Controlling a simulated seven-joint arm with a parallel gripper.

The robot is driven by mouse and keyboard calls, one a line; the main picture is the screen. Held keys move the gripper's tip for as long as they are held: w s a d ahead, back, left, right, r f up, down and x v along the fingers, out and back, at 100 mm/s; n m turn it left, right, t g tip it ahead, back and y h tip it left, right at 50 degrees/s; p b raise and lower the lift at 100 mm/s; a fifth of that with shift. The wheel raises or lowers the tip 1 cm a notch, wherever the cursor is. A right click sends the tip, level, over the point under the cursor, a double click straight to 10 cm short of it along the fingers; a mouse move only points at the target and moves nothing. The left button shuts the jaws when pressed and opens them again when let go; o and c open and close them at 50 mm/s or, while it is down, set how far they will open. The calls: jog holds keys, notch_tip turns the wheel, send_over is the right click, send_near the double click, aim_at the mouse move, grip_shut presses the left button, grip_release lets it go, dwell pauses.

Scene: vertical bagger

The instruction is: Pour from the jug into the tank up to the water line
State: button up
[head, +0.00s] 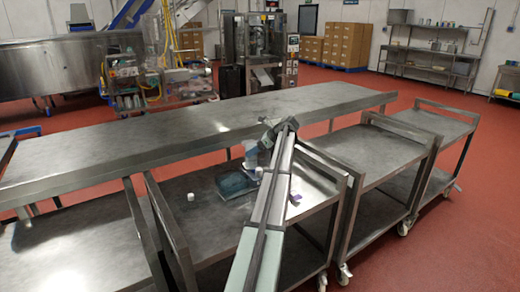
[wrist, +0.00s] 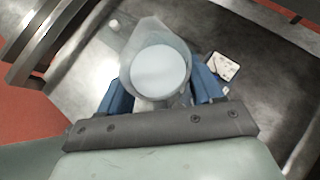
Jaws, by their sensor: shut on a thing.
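A clear jug (wrist: 129,70) is between the blue fingers of my gripper (wrist: 160,98) in the wrist view. Its round opening shows a pale bluish-white surface, and its spout points up and left in the picture. In the head view the jug (head: 251,151) shows pale beside my gripper (head: 258,168), above the back part of a steel cart. A low, see-through blue-green tank (head: 234,184) sits on that cart, below and left of the gripper. The water line cannot be made out, and I see no stream from the jug.
A small white object (head: 190,197) stands left of the tank. A small purple object (head: 295,198) lies right of my arm. A white card-like thing with a blue edge (wrist: 223,67) lies right of the jug. A long steel table (head: 200,124) runs behind the cart.

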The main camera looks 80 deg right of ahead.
aim_at(246, 150)
jog(key=w, duration=0.1)
jog(key=w+f, duration=0.1)
jog(key=w, duration=0.1)
jog(key=shift+w, duration=0.2)
jog(key=shift+s+d+r+g, duration=0.15)
jog(key=shift+r+g, duration=0.25)
jog(key=shift+g, duration=0.8)
jog(key=f+g, duration=0.2)
jog(key=f, duration=0.2)
jog(key=shift+s+f, duration=0.1)
jog(key=shift+s, duration=0.1)
jog(key=shift+f+g, duration=0.65)
jog(key=shift+g, duration=0.55)
jog(key=shift+s+r+g, duration=0.1)
jog(key=shift+s+g, duration=0.05)
jog(key=shift+g, duration=0.35)
jog(key=shift+w+g, duration=0.2)
jog(key=shift+g, duration=0.2)
jog(key=shift+s, duration=0.1)
